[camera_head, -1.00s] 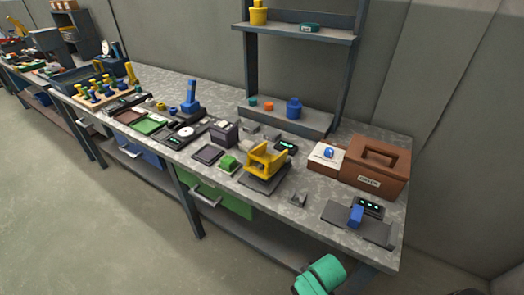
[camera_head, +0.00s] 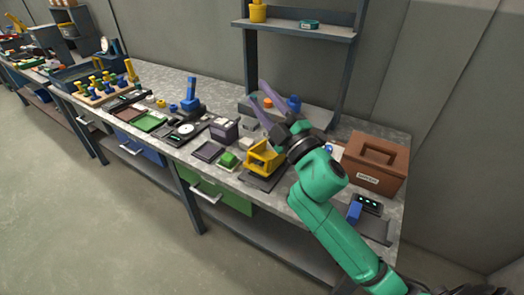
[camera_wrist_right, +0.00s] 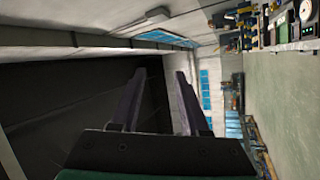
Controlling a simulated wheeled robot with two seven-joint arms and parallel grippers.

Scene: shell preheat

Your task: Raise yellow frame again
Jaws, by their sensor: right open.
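The yellow frame (camera_head: 262,160) sits on a dark base plate (camera_head: 262,183) on the bench, and my right wrist hides its right side in part. My right arm reaches in from the lower right. My right gripper (camera_head: 256,94) is above and behind the yellow frame, its two purple fingers apart and pointing up and left. In the right wrist view the gripper (camera_wrist_right: 160,73) is open and empty, facing the wall and ceiling. I cannot tell whether it touches anything. My left gripper is not in view.
A brown box (camera_head: 377,162) and a dark pad with a blue block (camera_head: 354,212) are at the right end. A shelf (camera_head: 296,30) rises behind the frame. A green block (camera_head: 228,159) and a dark purple box (camera_head: 224,131) stand left of it.

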